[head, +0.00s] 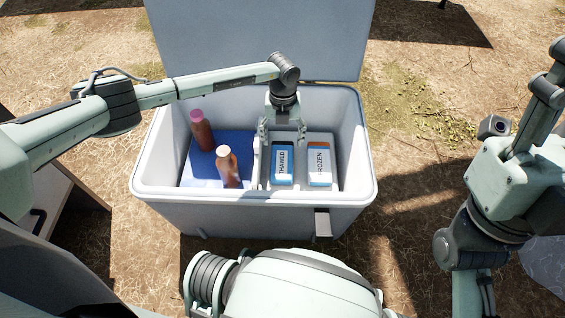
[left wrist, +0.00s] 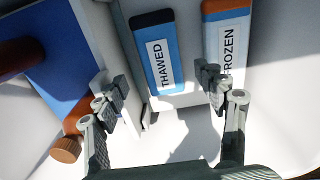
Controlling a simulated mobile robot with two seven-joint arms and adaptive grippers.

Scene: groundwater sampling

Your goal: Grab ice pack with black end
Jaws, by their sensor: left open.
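The ice pack with the black end (head: 283,166) is blue with a white label reading "THAWED". It lies in the right part of the open cooler, and in the left wrist view (left wrist: 157,50) its black end is at the top. Just right of it is an ice pack with an orange end (head: 319,163), whose label reads "FROZEN" and is partly cut off in the left wrist view (left wrist: 228,42). My left gripper (head: 282,132) is open and empty inside the cooler, above the black-ended pack's far end. My right gripper is out of view.
The white cooler (head: 250,205) has its lid (head: 260,35) raised behind. A divider (head: 256,162) stands left of the packs. Beyond it, a bottle with a pink cap (head: 202,132) and a second bottle (head: 227,168) stand in the blue-floored compartment. Cooler walls enclose the left gripper.

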